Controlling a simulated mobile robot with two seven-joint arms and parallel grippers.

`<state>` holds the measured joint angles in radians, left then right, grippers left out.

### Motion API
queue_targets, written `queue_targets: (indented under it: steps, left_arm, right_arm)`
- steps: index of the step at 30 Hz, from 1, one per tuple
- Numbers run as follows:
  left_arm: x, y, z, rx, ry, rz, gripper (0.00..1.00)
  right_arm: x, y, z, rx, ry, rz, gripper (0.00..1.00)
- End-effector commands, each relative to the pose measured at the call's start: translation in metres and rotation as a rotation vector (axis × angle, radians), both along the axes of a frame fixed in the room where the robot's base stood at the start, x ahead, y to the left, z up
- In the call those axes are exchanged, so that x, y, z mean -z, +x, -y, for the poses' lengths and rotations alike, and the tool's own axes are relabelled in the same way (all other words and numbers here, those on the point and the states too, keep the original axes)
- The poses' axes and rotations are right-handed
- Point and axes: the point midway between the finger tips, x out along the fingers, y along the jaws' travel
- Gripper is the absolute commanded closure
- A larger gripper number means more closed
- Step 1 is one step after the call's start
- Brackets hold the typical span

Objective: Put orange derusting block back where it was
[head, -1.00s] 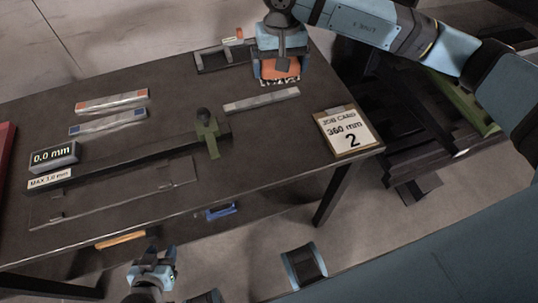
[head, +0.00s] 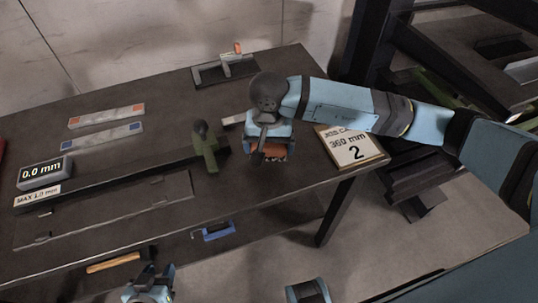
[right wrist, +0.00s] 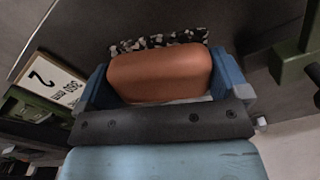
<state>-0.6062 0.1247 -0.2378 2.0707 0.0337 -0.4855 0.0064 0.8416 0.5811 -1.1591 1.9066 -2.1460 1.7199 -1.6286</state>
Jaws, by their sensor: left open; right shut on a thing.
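The orange derusting block (head: 268,151) is in my right gripper (head: 268,146), over the right part of the dark table, in front of the grey bar. In the right wrist view the block (right wrist: 160,74) sits between the two blue fingers (right wrist: 165,85), with a black-and-white speckled layer along its far side. I cannot tell whether it touches the tabletop. A dark rack (head: 210,76) stands at the table's back edge and holds a small orange-tipped piece (head: 237,50). My left gripper (head: 150,284) is open and empty at the bottom, in front of the table.
A job card (head: 352,147) lies right of my right gripper. A green slider (head: 206,152) on a dark rail stands to its left. The grey bar (head: 233,119) is partly hidden. Orange-marked (head: 106,116) and blue-marked (head: 106,136) bars and a display (head: 45,172) are at left.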

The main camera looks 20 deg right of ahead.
Motion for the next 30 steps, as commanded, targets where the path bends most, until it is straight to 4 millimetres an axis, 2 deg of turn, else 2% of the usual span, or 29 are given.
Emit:
queue_targets:
  steps: [5, 12, 24, 25, 30]
  left_arm:
    - [0.001, 0.000, -0.002, 0.003, 0.007, 0.000, 0.57]
    - [0.001, 0.000, -0.001, 0.002, 0.004, 0.000, 0.57]
    - [0.005, 0.001, 0.003, -0.006, -0.008, 0.002, 0.57]
    - [0.003, 0.001, 0.003, -0.006, -0.007, 0.003, 0.57]
    - [0.002, 0.001, 0.003, -0.004, -0.006, 0.004, 0.57]
  right_arm:
    - [0.012, 0.000, 0.000, 0.000, -0.001, -0.001, 0.29]
    - [0.046, 0.000, 0.000, 0.000, -0.001, -0.003, 0.29]
    - [0.054, 0.000, 0.000, -0.001, 0.000, 0.001, 0.29]
    - [0.052, 0.000, 0.000, -0.001, 0.000, 0.000, 0.02]
    - [0.052, 0.000, 0.000, -0.001, -0.001, 0.000, 0.00]
